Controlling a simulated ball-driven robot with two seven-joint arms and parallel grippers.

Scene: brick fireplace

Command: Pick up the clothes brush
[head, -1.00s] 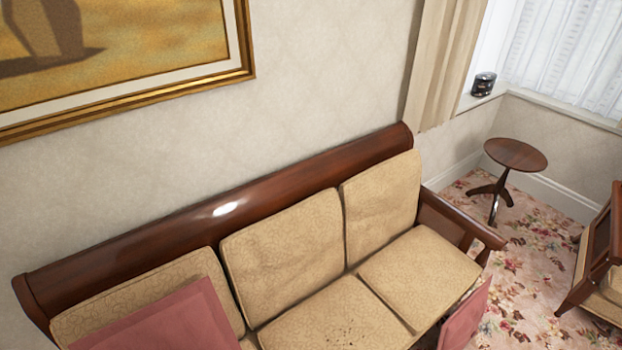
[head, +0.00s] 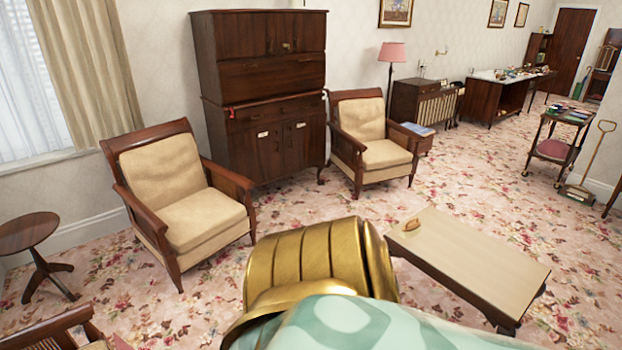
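A small brown object (head: 411,225) lies on the near left corner of the low coffee table (head: 480,255). It is too small to tell whether it is the clothes brush. No other thing in view can be made out as a clothes brush. Neither of my grippers can be made out in the head view.
Two cream armchairs (head: 185,200) (head: 370,135) flank a tall dark cabinet (head: 265,75). A round side table (head: 28,232) stands at the left. A trolley (head: 560,150) and a cluttered desk (head: 505,100) are farther right. Floral carpet (head: 470,180) lies open beyond the coffee table.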

